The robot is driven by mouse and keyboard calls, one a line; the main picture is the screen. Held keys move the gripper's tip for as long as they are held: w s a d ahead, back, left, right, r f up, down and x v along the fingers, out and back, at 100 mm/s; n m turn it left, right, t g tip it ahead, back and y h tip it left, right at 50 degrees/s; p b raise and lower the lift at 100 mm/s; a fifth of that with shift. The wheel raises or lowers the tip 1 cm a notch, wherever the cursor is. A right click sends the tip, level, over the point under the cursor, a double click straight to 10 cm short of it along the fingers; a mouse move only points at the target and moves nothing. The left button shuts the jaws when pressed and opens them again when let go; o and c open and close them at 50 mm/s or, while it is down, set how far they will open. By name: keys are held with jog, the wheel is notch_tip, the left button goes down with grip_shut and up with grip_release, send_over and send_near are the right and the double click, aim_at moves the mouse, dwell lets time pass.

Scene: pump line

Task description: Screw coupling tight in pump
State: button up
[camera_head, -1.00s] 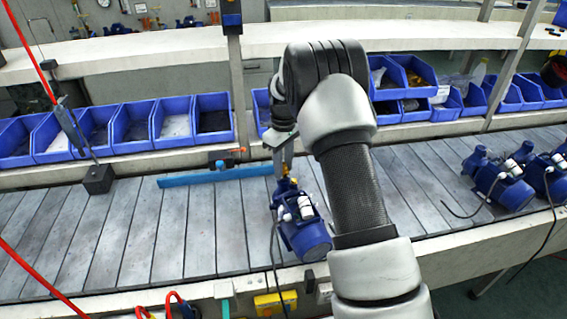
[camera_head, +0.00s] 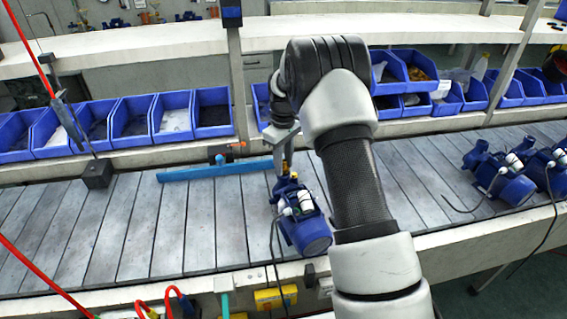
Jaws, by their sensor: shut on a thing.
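A blue pump (camera_head: 304,222) stands on the slatted line in the middle of the view, with white fittings on its side and a dark cable at its left. My gripper (camera_head: 285,165) points down over the pump's top left end, partly behind my arm. It is shut on the coupling (camera_head: 288,168), a small brass-coloured piece that shows between and just below the fingers at the pump's top. The coupling is mostly hidden, and I cannot tell how deep it sits in the pump.
A blue bar (camera_head: 215,169) lies on the line to the left of the pump. More blue pumps (camera_head: 500,175) stand at the right. Blue bins (camera_head: 130,120) line the back.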

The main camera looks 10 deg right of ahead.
jog(key=shift+f, duration=0.25)
dwell(0.4)
jog(key=o, duration=1.1)
jog(key=shift+o, duration=0.2)
jog(key=shift+r, duration=0.15)
jog(key=shift+r+p, duration=1.55)
jog(key=shift+r, duration=1.35)
jog(key=shift+r, duration=0.1)
notch_tip(320, 180, up, 17)
